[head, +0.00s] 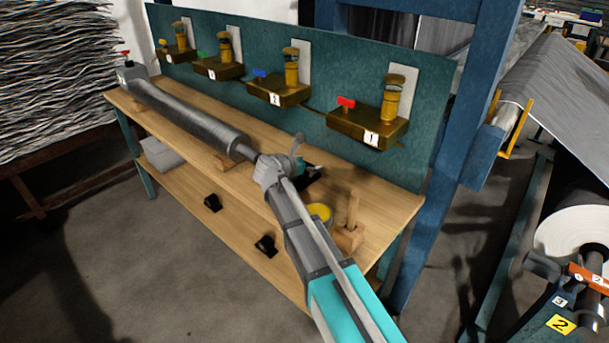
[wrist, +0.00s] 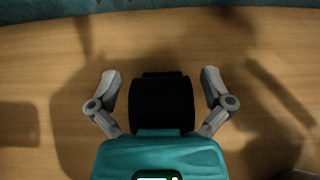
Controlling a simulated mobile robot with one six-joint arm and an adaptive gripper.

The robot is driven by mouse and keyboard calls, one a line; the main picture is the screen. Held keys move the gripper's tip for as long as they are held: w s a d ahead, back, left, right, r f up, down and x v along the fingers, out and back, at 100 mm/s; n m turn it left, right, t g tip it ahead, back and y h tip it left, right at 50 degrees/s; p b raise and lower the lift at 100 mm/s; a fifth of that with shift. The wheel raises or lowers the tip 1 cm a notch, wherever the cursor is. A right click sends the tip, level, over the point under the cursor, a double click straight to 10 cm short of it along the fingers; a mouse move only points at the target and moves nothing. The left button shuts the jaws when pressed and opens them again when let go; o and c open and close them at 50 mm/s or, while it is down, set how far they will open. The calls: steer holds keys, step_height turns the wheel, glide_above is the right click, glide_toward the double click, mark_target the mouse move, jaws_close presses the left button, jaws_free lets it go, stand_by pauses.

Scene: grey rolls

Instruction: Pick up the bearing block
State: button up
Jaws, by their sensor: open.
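The bearing block appears to be the black block (wrist: 161,108) in the middle of the wrist view. It is above or on the wooden bench top (wrist: 40,60). My gripper (wrist: 160,76) is open, with one grey finger on each side of the block and a visible gap on both sides. Its teal palm sits just below the block in the picture and may hide its near end. In the head view a dark piece (head: 314,175) shows beside the gripper's teal end, partly hidden by my arm.
A long grey roll (head: 185,115) lies along the bench. A yellow-topped round tin (head: 319,211) and a wooden block with a peg (head: 347,238) stand near my arm. Brass units (head: 368,126) hang on the teal back panel. Two black pieces (head: 212,203) (head: 266,246) lie on the lower shelf.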

steer(key=c, duration=1.3)
steer(key=shift+r, duration=0.1)
step_height(320, 180, up, 3)
steer(key=p, duration=0.3)
steer(key=shift+r, duration=0.2)
steer(key=s+d+r+p, duration=0.1)
steer(key=s+r+p, duration=0.8)
steer(key=s, duration=0.5)
steer(key=shift+r+p, duration=0.25)
steer(key=shift+p, duration=0.25)
